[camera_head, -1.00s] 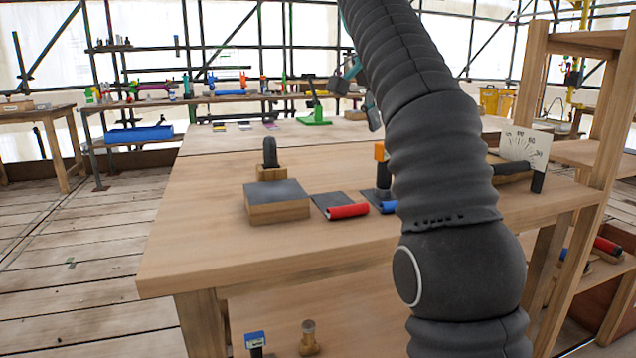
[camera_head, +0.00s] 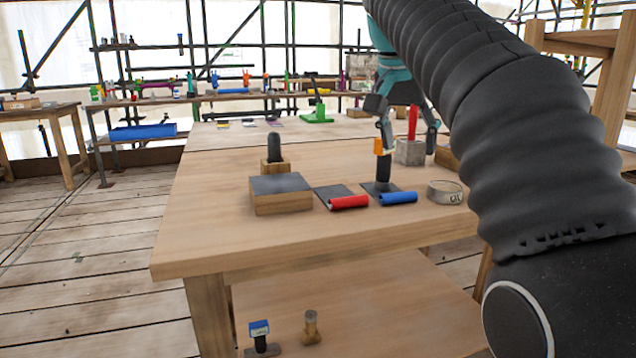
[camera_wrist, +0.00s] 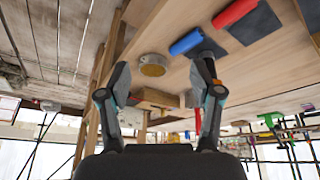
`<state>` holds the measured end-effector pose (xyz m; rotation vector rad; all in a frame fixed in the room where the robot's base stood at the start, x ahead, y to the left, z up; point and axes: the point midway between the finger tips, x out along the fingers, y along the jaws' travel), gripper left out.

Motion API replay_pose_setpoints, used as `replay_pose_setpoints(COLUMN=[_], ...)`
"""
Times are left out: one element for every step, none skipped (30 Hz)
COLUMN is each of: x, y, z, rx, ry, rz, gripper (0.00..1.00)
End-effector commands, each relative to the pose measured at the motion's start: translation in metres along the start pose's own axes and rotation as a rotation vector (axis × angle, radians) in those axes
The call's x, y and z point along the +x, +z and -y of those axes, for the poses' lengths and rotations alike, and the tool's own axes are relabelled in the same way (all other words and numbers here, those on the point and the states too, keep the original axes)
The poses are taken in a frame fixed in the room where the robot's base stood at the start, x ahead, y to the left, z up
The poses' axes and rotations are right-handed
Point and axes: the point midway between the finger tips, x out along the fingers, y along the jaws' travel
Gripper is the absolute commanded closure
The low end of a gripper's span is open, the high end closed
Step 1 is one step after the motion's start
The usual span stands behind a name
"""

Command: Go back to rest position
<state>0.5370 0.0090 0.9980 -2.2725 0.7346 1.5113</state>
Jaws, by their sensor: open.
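My gripper (camera_head: 408,122) hangs over the right part of the wooden workbench (camera_head: 215,225) in the head view, its fingers spread to either side of a red upright piece on a grey block (camera_head: 411,152). I cannot tell from this view whether it is in front of them or above them. In the wrist view my gripper (camera_wrist: 160,82) shows two fingers wide apart with nothing held between them. My dark ribbed arm covers the right side of the head view.
A wooden shelf frame (camera_head: 590,45) rises at the right. The bench's front left is clear.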

Motion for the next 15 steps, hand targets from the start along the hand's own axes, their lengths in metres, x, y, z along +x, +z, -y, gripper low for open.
replay_pose_setpoints(x=[0.002, 0.005, 0.009, 0.012, 0.015, 0.021, 0.025, 0.029, 0.035, 0.04, 0.044, 0.051, 0.057, 0.063, 0.071], y=[0.009, 0.015, 0.022, 0.028, 0.033, 0.042, 0.048, 0.055, 0.065, 0.072, 0.08, 0.09, 0.099, 0.107, 0.119], z=[-0.008, -0.012, -0.017, -0.021, -0.025, -0.03, -0.034, -0.038, -0.043, -0.047, -0.051, -0.057, -0.061, -0.065, -0.07], rx=[-0.031, -0.052, -0.08, -0.1, -0.12, -0.145, -0.164, -0.183, -0.207, -0.225, -0.242, -0.264, -0.281, -0.297, -0.318], ry=[-0.011, -0.019, -0.032, -0.04, -0.048, -0.06, -0.069, -0.077, -0.089, -0.098, -0.107, -0.118, -0.127, -0.136, -0.147], rz=[-0.001, -0.001, -0.002, -0.003, -0.005, -0.006, -0.007, -0.008, -0.009, -0.011, -0.014, -0.016, -0.017, -0.019, -0.022], gripper=[0.35, 0.35, 0.35, 0.35, 0.35, 0.35, 0.35, 0.35, 0.35, 0.35, 0.35, 0.35, 0.35, 0.35, 0.35])
